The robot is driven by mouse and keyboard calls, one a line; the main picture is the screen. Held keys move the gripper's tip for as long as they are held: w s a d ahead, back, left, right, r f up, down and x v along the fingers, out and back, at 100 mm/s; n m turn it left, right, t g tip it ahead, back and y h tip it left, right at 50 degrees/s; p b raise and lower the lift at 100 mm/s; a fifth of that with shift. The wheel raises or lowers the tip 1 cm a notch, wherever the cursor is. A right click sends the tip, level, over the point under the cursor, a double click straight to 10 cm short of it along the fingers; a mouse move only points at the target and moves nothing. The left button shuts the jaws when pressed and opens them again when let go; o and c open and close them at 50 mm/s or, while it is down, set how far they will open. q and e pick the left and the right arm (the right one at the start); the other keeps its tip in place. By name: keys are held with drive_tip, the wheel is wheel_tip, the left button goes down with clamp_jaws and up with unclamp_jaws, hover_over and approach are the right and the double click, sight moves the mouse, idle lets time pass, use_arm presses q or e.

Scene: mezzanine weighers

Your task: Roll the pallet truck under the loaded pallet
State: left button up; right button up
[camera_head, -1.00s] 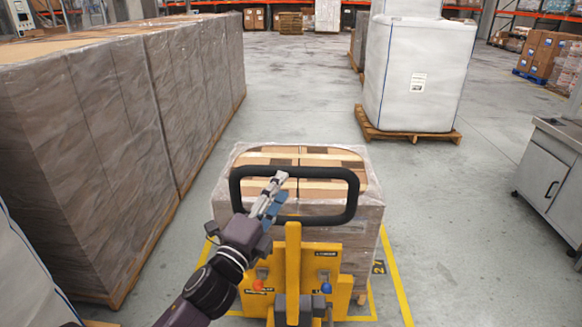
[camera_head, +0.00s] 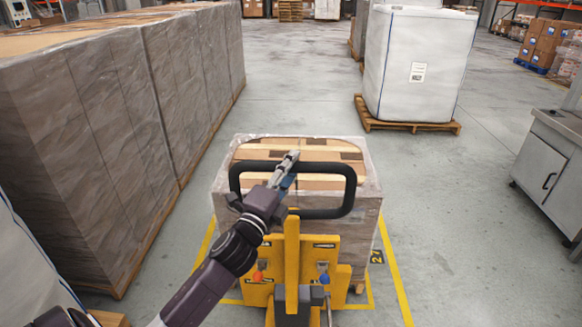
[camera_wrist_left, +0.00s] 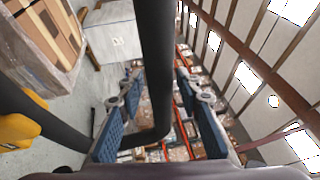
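The yellow pallet truck (camera_head: 319,262) stands at the bottom centre in the head view, right against the near side of the wrapped load (camera_head: 368,215). Its forks are hidden, so I cannot tell how far they reach under the pallet. Its black loop handle (camera_head: 350,195) stands up in front of the load. My left gripper (camera_head: 288,160) is at the handle's upper bar. In the left wrist view the black handle bar (camera_wrist_left: 157,60) runs between the two blue-padded fingers, with gaps on both sides; the gripper is open. My right gripper is out of view.
Yellow floor lines (camera_head: 393,265) frame the load's bay. A long row of wrapped pallets (camera_head: 90,140) stands close on the left. A white bulk bag on a pallet (camera_head: 415,65) stands ahead right. A grey cabinet (camera_head: 545,170) is at the right edge. Open floor lies between.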

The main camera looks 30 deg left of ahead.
use_arm(q)
clamp_jaws()
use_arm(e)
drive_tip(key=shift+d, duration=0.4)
use_arm(q)
drive_tip(key=shift+s+d, duration=0.1)
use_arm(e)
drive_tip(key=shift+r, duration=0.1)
use_arm(q)
drive_tip(key=shift+s+d+f, duration=0.15)
drive_tip(key=shift+s+f, duration=0.05)
drive_tip(key=shift+s+d+r, duration=0.15)
drive_tip(key=shift+s+r, duration=0.05)
drive_tip(key=shift+s, duration=0.1)
drive_tip(key=shift+c, duration=0.2)
unclamp_jaws()
drive_tip(key=shift+o, duration=1.7)
drive_tip(key=shift+w, duration=0.1)
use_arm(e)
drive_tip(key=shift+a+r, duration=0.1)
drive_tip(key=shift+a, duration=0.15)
use_arm(q)
drive_tip(key=v, duration=1.2)
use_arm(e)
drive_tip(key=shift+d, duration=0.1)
